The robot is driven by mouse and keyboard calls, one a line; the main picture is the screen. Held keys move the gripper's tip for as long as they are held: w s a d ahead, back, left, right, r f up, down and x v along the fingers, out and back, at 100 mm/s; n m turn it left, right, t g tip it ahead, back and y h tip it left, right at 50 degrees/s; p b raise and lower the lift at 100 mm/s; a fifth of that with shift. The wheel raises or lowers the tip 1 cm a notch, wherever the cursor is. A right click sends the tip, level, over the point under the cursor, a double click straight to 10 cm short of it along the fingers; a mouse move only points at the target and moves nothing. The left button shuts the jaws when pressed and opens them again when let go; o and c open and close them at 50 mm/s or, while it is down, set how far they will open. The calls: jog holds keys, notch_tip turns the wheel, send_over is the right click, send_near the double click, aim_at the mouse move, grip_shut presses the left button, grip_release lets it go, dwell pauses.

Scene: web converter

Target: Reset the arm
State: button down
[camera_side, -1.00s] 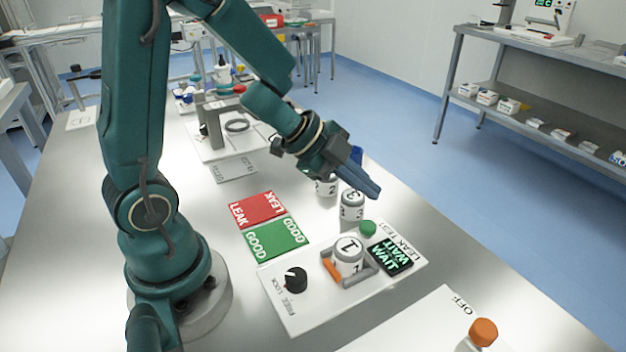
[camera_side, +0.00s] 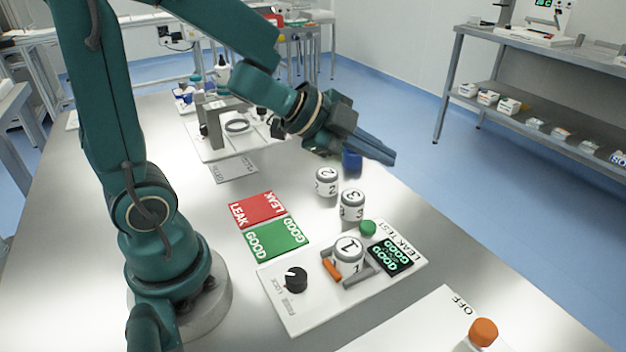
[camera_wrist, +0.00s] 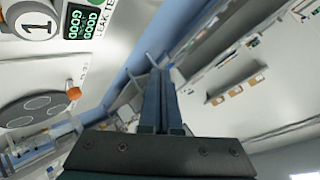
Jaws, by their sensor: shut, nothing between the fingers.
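My gripper (camera_side: 378,150) is shut and empty, raised in the air above the far right part of the table, beyond canisters 2 and 3. In the wrist view its blue fingers (camera_wrist: 158,100) are together with nothing between them. Canister 1 (camera_side: 348,256) stands in the leak test station (camera_side: 290,313), between an orange and a grey bar. It also shows in the wrist view (camera_wrist: 36,22). The station's display (camera_side: 391,255) reads GOOD. Canister 3 (camera_side: 352,204) and canister 2 (camera_side: 327,181) stand upright on the table behind the station.
A green GOOD mat (camera_side: 277,239) and a red LEAK mat (camera_side: 257,209) lie flat and bare. A white plate with an orange knob (camera_side: 483,332) is at front right.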

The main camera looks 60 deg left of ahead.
jog(key=s+a+r+n+t+y, duration=0.2)
jog(key=s+a+r+n+y, duration=0.2)
jog(key=r+n+y, duration=0.4)
jog(key=s+d+f+n+g+h, duration=0.2)
jog(key=s+f+g, duration=0.1)
jog(key=s, duration=0.3)
jog(key=s+d+f+n+g+h, duration=0.2)
jog(key=s+d+f+n+g, duration=0.1)
jog(key=s, duration=0.3)
jog(key=shift+s+f+g+h, duration=0.3)
jog(key=shift+f+g, duration=0.2)
jog(key=shift+f, duration=0.25)
dwell(3.6)
